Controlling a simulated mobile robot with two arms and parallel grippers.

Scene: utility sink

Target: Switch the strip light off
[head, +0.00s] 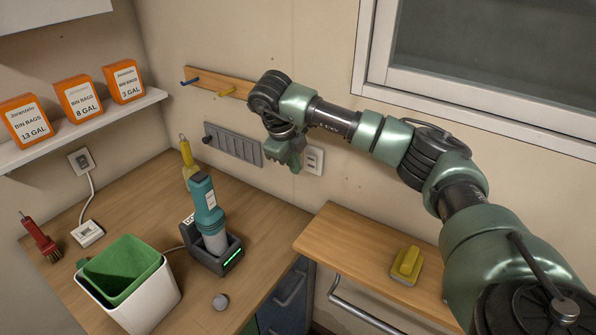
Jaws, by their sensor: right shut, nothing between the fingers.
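A white wall plate (315,160) that looks like a switch is on the back wall, just right of my right gripper. My right gripper (293,165) is shut and empty, pointing down close to the plate's left side. I cannot tell if it touches the plate or the wall. The rocker's position is too small to read. The strip light itself is not seen. My left gripper is not in view.
A grey slatted rack (233,146) and a wooden hook rail (212,82) are left of my gripper. Below stand a teal tool in its charging dock (222,258), a white bin (150,305) and a wooden shelf (335,235) with a yellow sponge (407,262). A window (480,60) is right.

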